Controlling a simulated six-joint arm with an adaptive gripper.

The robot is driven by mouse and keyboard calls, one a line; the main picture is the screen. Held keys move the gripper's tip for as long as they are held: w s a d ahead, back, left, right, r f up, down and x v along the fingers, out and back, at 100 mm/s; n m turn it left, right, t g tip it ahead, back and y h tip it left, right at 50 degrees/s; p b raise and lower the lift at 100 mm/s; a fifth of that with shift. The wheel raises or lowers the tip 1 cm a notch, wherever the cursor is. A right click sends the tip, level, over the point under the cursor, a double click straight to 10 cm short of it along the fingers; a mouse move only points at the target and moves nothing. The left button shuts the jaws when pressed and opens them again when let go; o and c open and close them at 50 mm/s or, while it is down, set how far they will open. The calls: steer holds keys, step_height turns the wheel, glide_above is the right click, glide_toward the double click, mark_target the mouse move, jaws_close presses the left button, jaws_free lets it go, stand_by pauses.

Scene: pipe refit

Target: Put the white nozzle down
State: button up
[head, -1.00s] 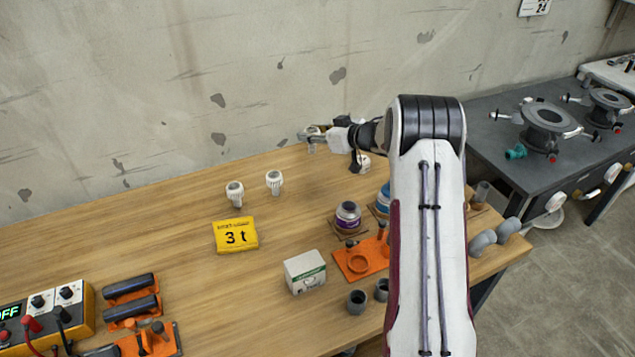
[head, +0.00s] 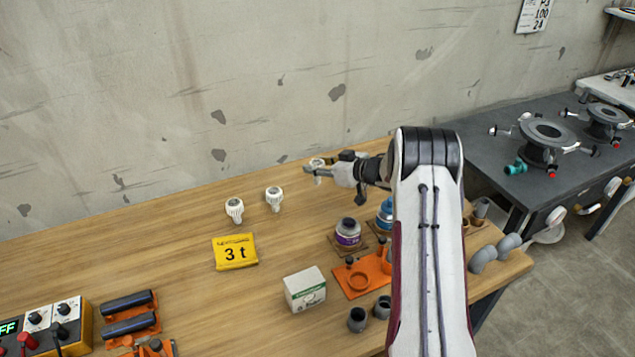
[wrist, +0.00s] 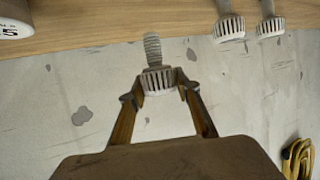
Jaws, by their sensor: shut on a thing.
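The white nozzle (wrist: 154,72) is between the fingertips of my gripper (wrist: 160,88) in the wrist view. My gripper is shut on its ribbed head, and its threaded stem points toward the table. In the head view my gripper (head: 312,170) is over the back part of the wooden table (head: 180,225), near the wall. The nozzle is small and hard to make out there. I cannot tell whether its stem touches the table. Two similar white nozzles, one at left (head: 235,210) and one at right (head: 274,198), stand upright on the table to the left of my gripper.
A purple-labelled jar (head: 347,232), an orange holder (head: 362,275) and a white box (head: 305,290) are nearer. A white round thing (wrist: 12,20) shows at the wrist view's corner.

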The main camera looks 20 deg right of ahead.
mark_target(318, 182)
steer(key=shift+f, duration=1)
steer(key=shift+f, duration=1.85)
steer(key=shift+f, duration=0.15)
steer(key=o, duration=1)
steer(key=shift+v, duration=0.85)
steer(key=v, duration=1)
steer(key=shift+s+d+r, duration=0.1)
steer(key=shift+r, duration=0.15)
